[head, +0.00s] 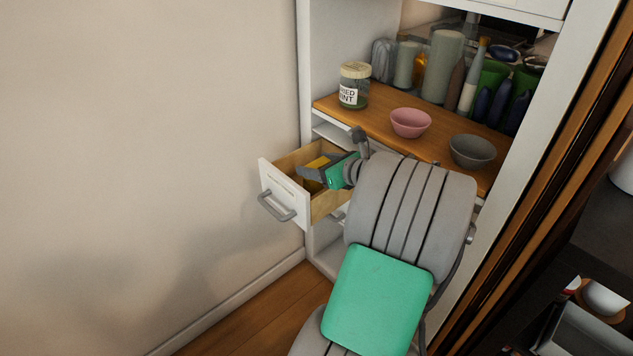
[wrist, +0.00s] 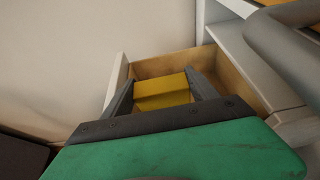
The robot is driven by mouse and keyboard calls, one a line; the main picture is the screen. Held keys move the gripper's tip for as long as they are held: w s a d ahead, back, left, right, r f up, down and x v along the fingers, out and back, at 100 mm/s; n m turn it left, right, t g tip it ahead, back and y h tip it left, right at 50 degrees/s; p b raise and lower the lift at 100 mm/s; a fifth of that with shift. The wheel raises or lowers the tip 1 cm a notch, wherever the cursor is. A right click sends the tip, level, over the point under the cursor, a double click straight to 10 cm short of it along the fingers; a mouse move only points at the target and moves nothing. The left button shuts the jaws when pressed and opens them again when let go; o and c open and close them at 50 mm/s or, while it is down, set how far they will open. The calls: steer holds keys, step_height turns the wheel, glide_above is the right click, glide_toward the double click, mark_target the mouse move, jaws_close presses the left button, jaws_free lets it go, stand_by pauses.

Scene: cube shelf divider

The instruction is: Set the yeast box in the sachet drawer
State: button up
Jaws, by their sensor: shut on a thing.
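The yeast box (wrist: 163,92) is yellow and sits between the two fingers of my gripper (wrist: 162,88) in the wrist view. My gripper is shut on it. In the head view the yellow box (head: 318,162) shows partly behind my gripper (head: 312,172), over the open drawer. The sachet drawer (head: 284,203) is pulled out, with a white front, a grey handle and light wood sides. In the wrist view the drawer's wooden wall (wrist: 165,65) shows behind the box. Whether the box touches the drawer floor cannot be told.
A wooden shelf (head: 385,117) above the drawer holds a labelled jar (head: 354,86), a pink bowl (head: 410,123) and a grey bowl (head: 472,151). Several bottles and vases stand behind them. A bare wall (head: 150,130) is to the left of the drawer.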

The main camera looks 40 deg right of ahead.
steer(key=shift+w+d+f, duration=0.1)
steer(key=shift+w+f, duration=0.1)
steer(key=shift+f, duration=0.15)
steer(key=f+b, duration=0.1)
steer(key=f, duration=0.1)
steer(key=f+b, duration=0.2)
steer(key=shift+w+d, duration=0.15)
steer(key=shift+w, duration=0.25)
steer(key=shift+r, duration=0.15)
steer(key=o, duration=1.3)
steer(key=shift+f, duration=0.2)
steer(key=shift+o, duration=0.2)
steer(key=shift+r, duration=0.15)
steer(key=p+v, duration=0.4)
steer(key=v, duration=0.8)
steer(key=shift+p, duration=0.3)
